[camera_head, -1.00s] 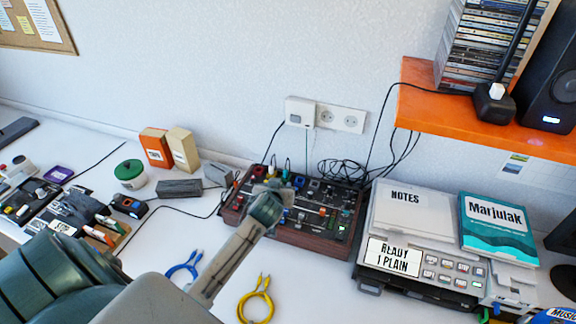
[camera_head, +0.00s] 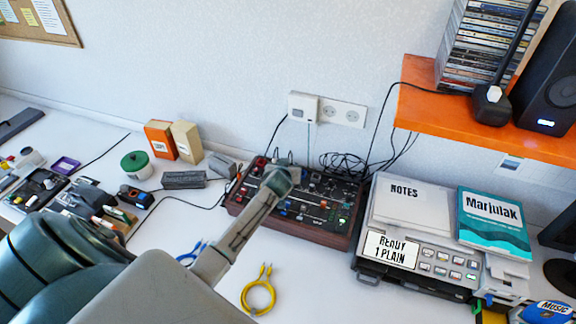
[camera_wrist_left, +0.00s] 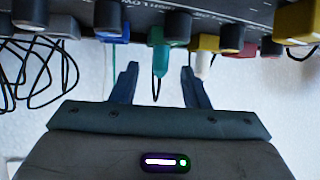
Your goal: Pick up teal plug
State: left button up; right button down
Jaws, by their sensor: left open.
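The teal plug (camera_wrist_left: 173,61) sits in the edge of the dark panel at the top of the left wrist view, with a thin black cable hanging below it. My left gripper (camera_wrist_left: 160,70) is open, its two fingers pointing at the panel. The plug lies just beyond the fingertips, between their lines, and I see no contact. In the head view my left gripper (camera_head: 282,176) is over the back left part of the wood-sided control panel (camera_head: 300,232). There the arm and gripper hide much of the plug area. My right gripper is not in view.
In the wrist view a white plug (camera_wrist_left: 203,63) is close to the right finger, and a yellow block (camera_wrist_left: 208,42) is above it. A blue plug (camera_wrist_left: 113,39) is to the left. Black cables bunch behind the panel. A printer (camera_head: 420,265) stands right of it.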

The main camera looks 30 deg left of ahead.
pick_arm(q)
jog(key=shift+w+a+f, duration=0.15)
jog(key=shift+w+f, duration=0.05)
jog(key=shift+w, duration=0.05)
jog(key=shift+c, duration=0.2)
grip_shut()
jog(key=shift+r, duration=0.15)
